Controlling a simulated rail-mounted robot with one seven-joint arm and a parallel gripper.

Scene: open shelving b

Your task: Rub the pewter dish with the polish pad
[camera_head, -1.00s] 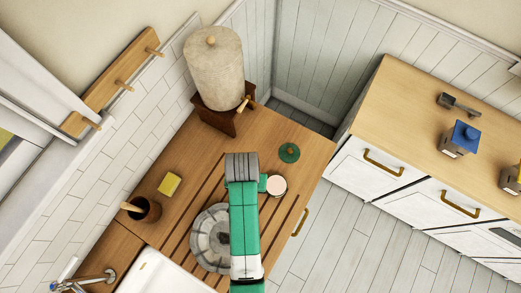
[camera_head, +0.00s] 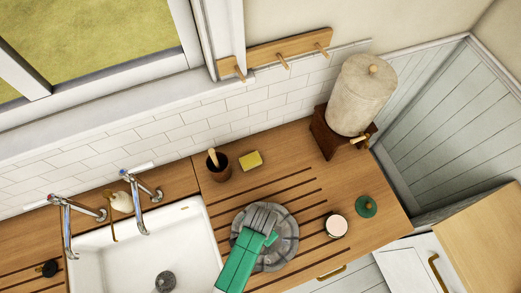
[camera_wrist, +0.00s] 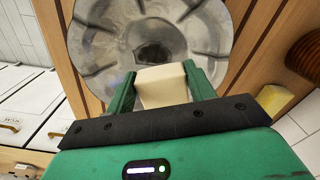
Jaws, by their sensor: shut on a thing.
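The pewter dish (camera_head: 289,249), round, grey and streaked with panels around its rim, lies on the grooved wooden counter right of the sink. It fills the top of the wrist view (camera_wrist: 205,30), with a darker centre. My gripper (camera_head: 262,222) is over the dish. In the wrist view its green fingers are shut on a cream block, the polish pad (camera_wrist: 162,86), seen against the dish's near part. I cannot tell whether the pad touches the dish. The head view hides the pad behind my gripper.
An open round tin (camera_head: 337,226) with pale contents and a green knobbed lid (camera_head: 366,206) stand right of the dish. A yellow sponge (camera_head: 250,160), a brush pot (camera_head: 219,167) and a crock (camera_head: 361,95) on a wooden stand are behind. The sink (camera_head: 150,250) is left.

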